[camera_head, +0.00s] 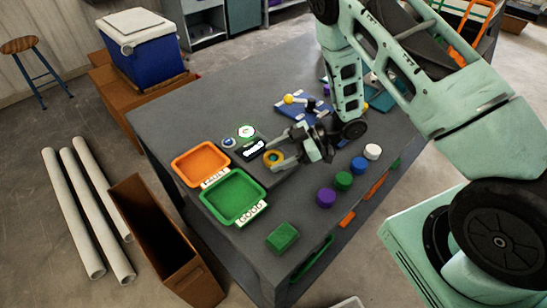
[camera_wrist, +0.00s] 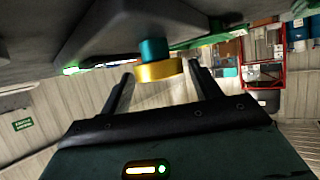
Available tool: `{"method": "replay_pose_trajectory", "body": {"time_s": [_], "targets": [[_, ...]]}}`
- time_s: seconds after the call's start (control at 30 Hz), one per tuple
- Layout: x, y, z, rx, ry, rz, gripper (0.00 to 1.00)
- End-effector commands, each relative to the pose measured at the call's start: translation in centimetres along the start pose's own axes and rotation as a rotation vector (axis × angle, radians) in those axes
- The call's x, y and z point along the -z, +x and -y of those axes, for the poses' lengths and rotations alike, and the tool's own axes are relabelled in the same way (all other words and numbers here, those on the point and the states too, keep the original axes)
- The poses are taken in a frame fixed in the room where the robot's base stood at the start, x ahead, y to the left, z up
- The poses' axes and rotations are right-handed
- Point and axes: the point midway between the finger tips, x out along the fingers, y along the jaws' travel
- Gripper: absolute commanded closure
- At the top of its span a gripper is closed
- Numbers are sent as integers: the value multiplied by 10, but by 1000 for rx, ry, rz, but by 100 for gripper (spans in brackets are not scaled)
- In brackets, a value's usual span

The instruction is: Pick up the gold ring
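The gold ring (camera_head: 273,158) is at the near edge of the small dark station on the grey table. In the wrist view the ring (camera_wrist: 160,71) sits around a teal peg (camera_wrist: 155,48), which shows above it in that tilted picture. My gripper (camera_head: 273,157) is open, with its fingers pointing left in the head view and the ring between their tips. In the wrist view my gripper (camera_wrist: 160,72) has one fingertip on each side of the ring, with a small gap visible. I cannot tell whether either finger touches it.
Orange (camera_head: 201,162) and green (camera_head: 234,197) trays lie left of my gripper. A lit display (camera_head: 254,150) stands close by. Several coloured cylinders, including a purple one (camera_head: 326,198), line the right. A green block (camera_head: 282,237) is in front. A blue board (camera_head: 300,108) lies behind.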

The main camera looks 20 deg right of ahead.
Motion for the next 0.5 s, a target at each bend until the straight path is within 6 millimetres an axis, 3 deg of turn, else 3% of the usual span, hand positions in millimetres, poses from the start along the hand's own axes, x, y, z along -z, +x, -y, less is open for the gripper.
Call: {"method": "replay_pose_trajectory", "body": {"time_s": [0.03, 0.13, 0.5], "targets": [[0, 0, 0, 0, 0, 0, 52], [0, 0, 0, 0, 0, 0, 80], [3, -2, 0, -1, 0, -1, 80]]}}
